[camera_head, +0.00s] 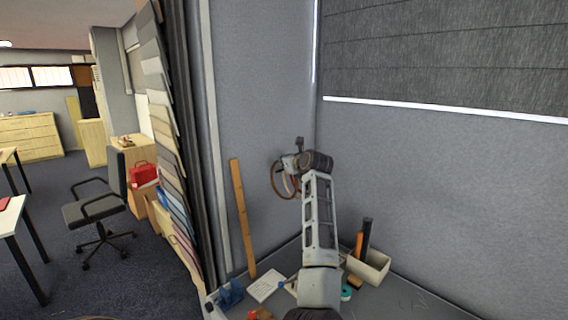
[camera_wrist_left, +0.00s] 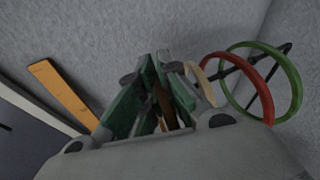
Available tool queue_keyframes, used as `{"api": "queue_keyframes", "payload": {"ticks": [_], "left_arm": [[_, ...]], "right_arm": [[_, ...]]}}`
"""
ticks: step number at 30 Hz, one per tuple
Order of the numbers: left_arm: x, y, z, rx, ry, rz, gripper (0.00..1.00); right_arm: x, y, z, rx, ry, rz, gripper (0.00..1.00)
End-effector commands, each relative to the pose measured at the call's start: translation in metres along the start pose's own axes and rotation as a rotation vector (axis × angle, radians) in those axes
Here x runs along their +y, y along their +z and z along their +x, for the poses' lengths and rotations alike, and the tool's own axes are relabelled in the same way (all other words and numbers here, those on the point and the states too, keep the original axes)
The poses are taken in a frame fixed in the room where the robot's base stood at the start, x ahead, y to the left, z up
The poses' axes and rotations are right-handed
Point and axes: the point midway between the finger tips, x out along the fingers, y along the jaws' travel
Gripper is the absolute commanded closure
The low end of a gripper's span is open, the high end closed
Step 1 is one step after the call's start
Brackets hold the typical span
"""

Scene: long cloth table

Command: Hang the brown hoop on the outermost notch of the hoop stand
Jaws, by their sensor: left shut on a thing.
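The brown hoop (camera_head: 276,184) shows in the head view as a thin ring at the left of my left gripper (camera_head: 287,164). In the left wrist view my left gripper (camera_wrist_left: 160,90) is shut on the brown hoop (camera_wrist_left: 164,106), which shows as a narrow strip between its green pads. The dark hoop stand (camera_wrist_left: 284,48) shows partly at the right in the wrist view, behind a green hoop (camera_wrist_left: 292,75) and a red hoop (camera_wrist_left: 262,88). A beige hoop (camera_wrist_left: 205,82) is close to the fingers and partly hidden. The notches cannot be made out. My right gripper is not in view.
A wooden strip (camera_head: 241,215) leans on the grey wall at the left of my arm. On the table are a pale bin (camera_head: 370,268) with upright items, a white notepad (camera_head: 266,286), a blue object (camera_head: 230,293) and a teal tape roll (camera_head: 346,293).

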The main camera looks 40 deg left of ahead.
Motion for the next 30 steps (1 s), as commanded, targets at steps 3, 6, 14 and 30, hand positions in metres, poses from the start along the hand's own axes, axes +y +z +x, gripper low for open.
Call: {"api": "queue_keyframes", "payload": {"ticks": [3, 6, 14, 30], "left_arm": [[-0.0001, -0.0316, 0.0047, 0.057, 0.011, 0.021, 1.0], [-0.0001, -0.0317, 0.0047, 0.057, 0.011, 0.021, 1.0], [-0.0001, -0.0317, 0.0047, 0.057, 0.011, 0.022, 0.73], [-0.0006, -0.0282, 0.0038, 0.056, 0.011, 0.021, 0.68]], "right_arm": [[-0.0003, 0.0106, 0.0012, -0.014, 0.0, -0.001, 0.6], [0.0012, 0.0128, 0.0012, -0.017, 0.001, -0.001, 0.6], [0.0025, 0.0088, 0.0014, -0.012, 0.002, -0.002, 0.6], [0.0027, 0.0043, 0.0017, -0.005, 0.003, -0.002, 0.6]]}}
